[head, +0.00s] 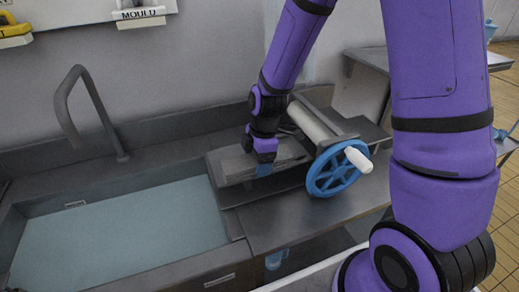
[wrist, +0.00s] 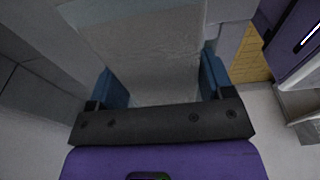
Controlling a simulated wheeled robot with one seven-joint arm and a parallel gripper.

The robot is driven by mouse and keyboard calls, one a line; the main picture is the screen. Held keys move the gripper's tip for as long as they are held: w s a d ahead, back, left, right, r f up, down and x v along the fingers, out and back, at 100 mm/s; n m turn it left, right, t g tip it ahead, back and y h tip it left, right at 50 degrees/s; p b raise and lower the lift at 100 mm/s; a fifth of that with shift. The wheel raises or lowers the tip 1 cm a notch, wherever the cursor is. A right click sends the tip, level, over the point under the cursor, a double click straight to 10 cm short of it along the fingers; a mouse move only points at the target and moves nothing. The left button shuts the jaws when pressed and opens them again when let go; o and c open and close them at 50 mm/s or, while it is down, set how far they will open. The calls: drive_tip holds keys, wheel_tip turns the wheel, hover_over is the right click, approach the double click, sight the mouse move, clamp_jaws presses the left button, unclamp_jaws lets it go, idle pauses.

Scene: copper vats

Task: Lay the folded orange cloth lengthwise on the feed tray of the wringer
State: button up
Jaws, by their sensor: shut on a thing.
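The wringer has a pale roller (head: 312,119), a blue wheel (head: 332,172) with a white handle, and a grey feed tray (head: 220,158) on its left side. My gripper (head: 264,170) is low over the tray, pointing down. In the wrist view its blue fingers (wrist: 160,88) stand either side of a pale grey, cloth-like folded strip (wrist: 155,50), and they are shut on it. The strip looks grey, and no orange cloth shows in either view. In the head view a grey slab-like shape (head: 238,168) lies at the gripper. I cannot tell whether the strip touches the tray.
A sink (head: 120,240) with pale blue water and a tall tap (head: 72,100) is left of the wringer. The metal counter (head: 285,225) in front of the wringer is clear. A wall shelf labelled MOULD (head: 140,15) is at the top. A side table (head: 370,58) stands behind right.

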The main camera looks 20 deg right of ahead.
drive_tip(key=w+d, duration=0.1)
drive_tip(key=w, duration=0.2)
drive_tip(key=w+d, duration=0.1)
drive_tip(key=w, duration=0.2)
drive_tip(key=w+d+f, duration=0.1)
drive_tip(key=w, duration=0.2)
drive_tip(key=shift+w+d, duration=0.1)
drive_tip(key=shift+w, duration=0.05)
drive_tip(key=shift+w+f, duration=0.15)
drive_tip(key=shift+f, duration=1.55)
drive_tip(key=shift+f, duration=0.15)
drive_tip(key=o, duration=1.1)
drive_tip(key=shift+c, duration=0.2)
wheel_tip(320, 180, up, 12)
drive_tip(key=d, duration=0.2)
